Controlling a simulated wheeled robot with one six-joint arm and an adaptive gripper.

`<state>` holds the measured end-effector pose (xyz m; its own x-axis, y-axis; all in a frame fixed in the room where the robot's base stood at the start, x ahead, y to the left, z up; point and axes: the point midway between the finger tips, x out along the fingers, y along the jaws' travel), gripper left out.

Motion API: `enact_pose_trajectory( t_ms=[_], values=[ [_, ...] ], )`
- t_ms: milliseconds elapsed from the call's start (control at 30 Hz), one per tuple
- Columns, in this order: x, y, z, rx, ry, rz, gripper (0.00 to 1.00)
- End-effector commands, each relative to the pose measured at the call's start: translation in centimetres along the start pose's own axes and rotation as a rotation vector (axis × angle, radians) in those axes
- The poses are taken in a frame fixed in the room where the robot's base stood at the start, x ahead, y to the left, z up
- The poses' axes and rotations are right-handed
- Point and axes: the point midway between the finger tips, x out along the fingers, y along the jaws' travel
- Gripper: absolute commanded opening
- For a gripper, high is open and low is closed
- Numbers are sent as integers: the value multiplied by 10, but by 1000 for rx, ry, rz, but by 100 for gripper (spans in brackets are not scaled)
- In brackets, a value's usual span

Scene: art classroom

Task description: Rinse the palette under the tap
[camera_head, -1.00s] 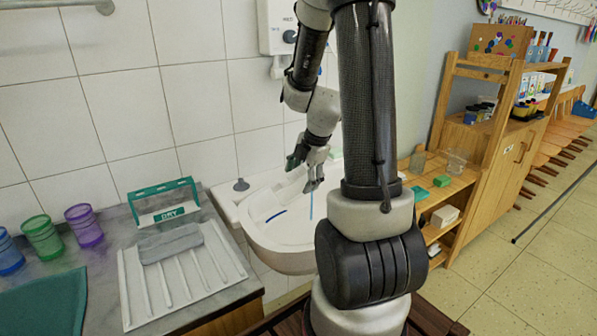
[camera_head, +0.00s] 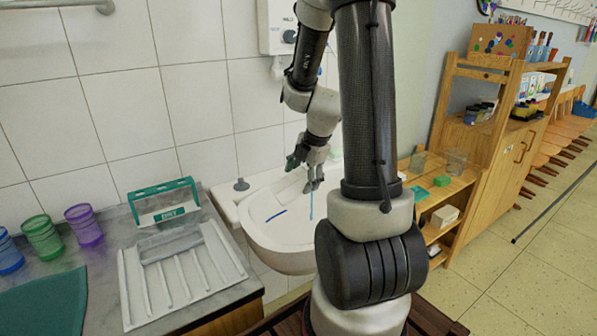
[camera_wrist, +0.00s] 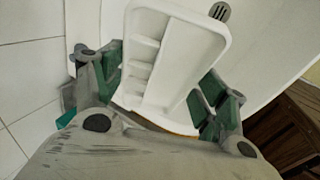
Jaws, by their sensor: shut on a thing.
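My gripper (camera_head: 313,180) hangs over the white sink (camera_head: 262,237), below the wall unit. In the wrist view my gripper (camera_wrist: 163,80) has its green-padded fingers either side of a white palette (camera_wrist: 185,50) with several compartments, and is shut on it. The palette stands out beyond the fingers over the white basin, with a dark slotted drain (camera_wrist: 219,11) near its far corner. In the head view I cannot make the palette out clearly. A thin light-blue vertical streak (camera_head: 311,206) shows under my gripper; I cannot tell if it is water. The tap's spout is not clearly visible.
A white ribbed rack (camera_head: 185,281) with a green-framed holder (camera_head: 166,205) stands on the grey counter left of the sink. Coloured cups (camera_head: 43,236) stand at far left. A wooden shelf (camera_head: 450,190) stands right of the sink. A dark-blue streak (camera_head: 276,216) lies in the basin.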

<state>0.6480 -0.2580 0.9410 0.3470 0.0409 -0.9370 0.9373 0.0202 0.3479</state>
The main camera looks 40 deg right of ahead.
Motion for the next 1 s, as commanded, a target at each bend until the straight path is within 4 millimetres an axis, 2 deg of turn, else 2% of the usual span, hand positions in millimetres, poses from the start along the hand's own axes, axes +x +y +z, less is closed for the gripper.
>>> enact_pose_trajectory(
  t_ms=[300, 800, 1000],
  values=[
    [-2, -1, -2, -1, 0, 1, 49],
    [-42, -15, -33, -3, 0, 2, 49],
    [-48, -18, -39, -1, 0, 0, 49]
  ],
)
